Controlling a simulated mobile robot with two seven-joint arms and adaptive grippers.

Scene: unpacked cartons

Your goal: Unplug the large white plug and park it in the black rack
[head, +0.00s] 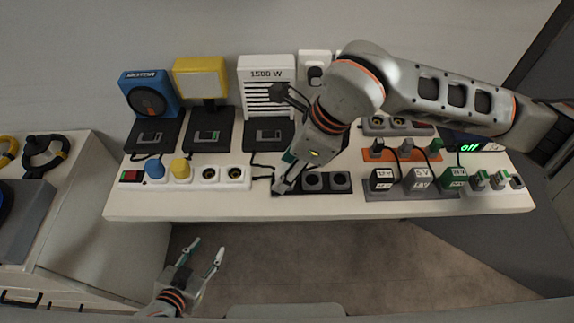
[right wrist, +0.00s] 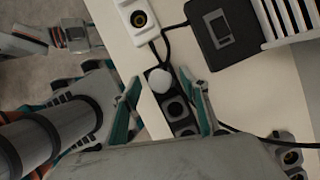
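The white plug (right wrist: 159,79) shows as a round white top in the right wrist view, at the upper end of the black rack (right wrist: 187,131). It appears to sit in the rack's end place; how deep it sits cannot be told. My right gripper (right wrist: 160,76) is open, with one finger on each side of the plug and gaps between. In the head view my right gripper (head: 285,174) is low over the left end of the black rack (head: 326,189) and hides the plug. My left gripper (head: 203,256) is open and empty, in front of the table edge.
A white power strip (head: 222,184) stands left of the rack, with blue (head: 155,168) and yellow (head: 181,168) plugs and two empty sockets. The 1500 W heater (head: 266,83) stands behind. Labelled adapters (head: 418,181) stand to the right. Black cables lie near the rack.

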